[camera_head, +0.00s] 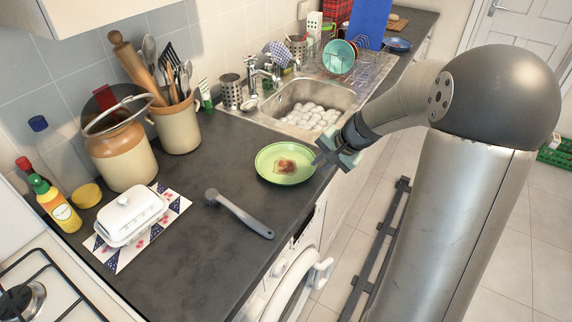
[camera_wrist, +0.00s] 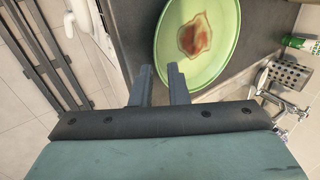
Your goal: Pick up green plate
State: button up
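The green plate (camera_head: 268,172) lies on the dark countertop near its front edge, with a reddish-brown food stain in its middle. In the wrist view the plate (camera_wrist: 225,70) is ahead of my gripper, and its near rim lies by the fingertips. My gripper (camera_head: 322,158) is at the plate's right edge in the head view. In the wrist view the two fingers of my gripper (camera_wrist: 158,70) are apart with a narrow gap, and the right finger overlaps the plate's rim. I cannot tell whether either finger touches the plate.
A grey-handled brush (camera_head: 240,214) lies left of the plate. A white butter dish (camera_head: 132,215) stands farther left. The sink (camera_head: 318,92) with white round items is behind the plate. A washer door (camera_head: 290,290) stands open below the counter edge.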

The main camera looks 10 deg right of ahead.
aim_at(310, 173)
jog(key=shift+p+x, duration=0.65)
jog(key=shift+x, duration=2)
jog(key=shift+s, duration=0.1)
grip_shut()
